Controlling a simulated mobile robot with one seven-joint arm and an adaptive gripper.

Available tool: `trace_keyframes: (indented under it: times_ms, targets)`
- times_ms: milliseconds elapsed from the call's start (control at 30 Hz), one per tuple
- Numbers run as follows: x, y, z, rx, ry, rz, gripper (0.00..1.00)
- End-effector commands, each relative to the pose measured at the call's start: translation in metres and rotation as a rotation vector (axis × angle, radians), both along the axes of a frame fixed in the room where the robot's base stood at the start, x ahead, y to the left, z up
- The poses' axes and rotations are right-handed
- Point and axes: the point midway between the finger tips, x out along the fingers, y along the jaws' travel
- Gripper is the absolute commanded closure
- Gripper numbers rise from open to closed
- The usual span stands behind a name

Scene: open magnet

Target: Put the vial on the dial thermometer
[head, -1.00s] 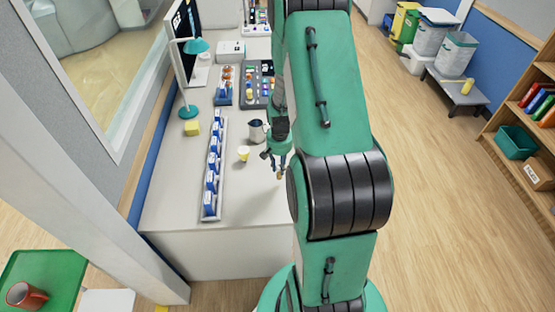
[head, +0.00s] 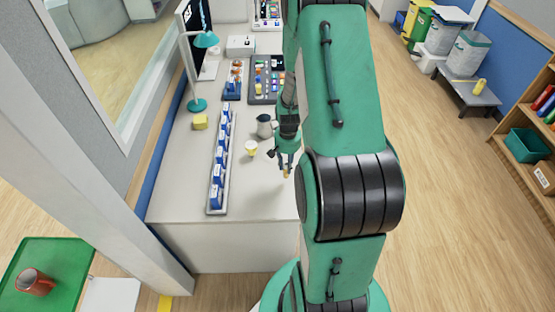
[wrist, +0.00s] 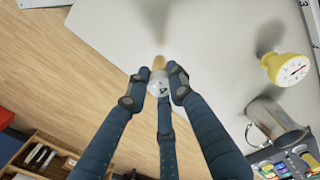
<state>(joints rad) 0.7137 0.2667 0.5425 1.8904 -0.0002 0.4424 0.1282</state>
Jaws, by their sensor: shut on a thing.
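The vial (wrist: 158,82) has a pale cap-like end with a dark mark and an amber end; it also shows small in the head view (head: 286,173). My gripper (wrist: 157,73) is shut on it, with the fingers around its sides and the amber end sticking out beyond the fingertips. The gripper (head: 285,163) holds it above the counter near its right edge. The dial thermometer (head: 251,149) is a yellow piece with a white round dial. It stands on the counter left of my gripper, apart from the vial. In the wrist view it (wrist: 291,69) is at the upper right.
A metal jug (head: 265,127) stands just behind the thermometer. A long tray of blue-and-white boxes (head: 216,174) lies to the left. A yellow block (head: 200,122) and a teal lamp (head: 196,104) stand farther back left. The front of the counter (head: 255,210) is bare.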

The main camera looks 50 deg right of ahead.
Motion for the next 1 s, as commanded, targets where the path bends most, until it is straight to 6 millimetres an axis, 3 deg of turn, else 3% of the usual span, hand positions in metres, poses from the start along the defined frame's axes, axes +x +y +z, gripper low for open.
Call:
trace_keyframes:
  times_ms: [267,600,1000]
  targets:
    - [0.028,0.020,0.028,-0.002,-0.003,0.019,1.00]
    - [0.073,0.063,0.079,-0.003,-0.004,0.048,1.00]
    - [0.081,0.074,0.089,-0.001,-0.001,0.051,1.00]
